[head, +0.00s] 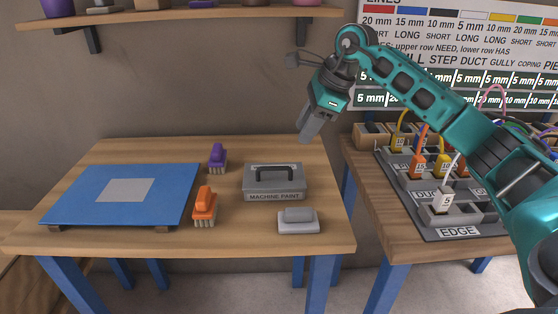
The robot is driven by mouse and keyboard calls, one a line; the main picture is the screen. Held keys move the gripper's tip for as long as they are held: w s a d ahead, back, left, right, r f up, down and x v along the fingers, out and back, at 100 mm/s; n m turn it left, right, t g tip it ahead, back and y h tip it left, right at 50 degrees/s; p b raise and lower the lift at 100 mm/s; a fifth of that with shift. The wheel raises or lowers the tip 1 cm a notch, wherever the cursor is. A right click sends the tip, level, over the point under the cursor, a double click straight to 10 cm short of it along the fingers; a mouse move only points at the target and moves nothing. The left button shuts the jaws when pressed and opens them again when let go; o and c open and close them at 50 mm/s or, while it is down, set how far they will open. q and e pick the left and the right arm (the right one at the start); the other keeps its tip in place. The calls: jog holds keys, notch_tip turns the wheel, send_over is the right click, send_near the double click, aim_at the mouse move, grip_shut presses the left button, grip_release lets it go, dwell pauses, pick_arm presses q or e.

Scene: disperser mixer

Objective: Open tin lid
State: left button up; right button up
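The tin (274,183) is a grey box labelled "MACHINE PAINT" on the right half of the wooden table. Its lid (278,173) has a dark handle on top and sits on the tin, closed as far as I can see. My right gripper (308,132) hangs in the air above and to the right of the tin, apart from it, pointing down. Its fingers are seen edge-on, so I cannot tell whether they are open. My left gripper is out of view.
A blue board (75,195) with a grey patch lies at the table's left. A purple brush (217,158), an orange brush (204,205) and a light grey block (298,220) lie near the tin. A second table (400,238) at right holds a rack (459,232) of tagged items. A shelf (190,14) hangs above.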

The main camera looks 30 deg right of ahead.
aim_at(282, 167)
jog(key=x, duration=1.1)
jog(key=shift+f, duration=0.1)
jog(key=shift+c, duration=0.3)
grip_shut()
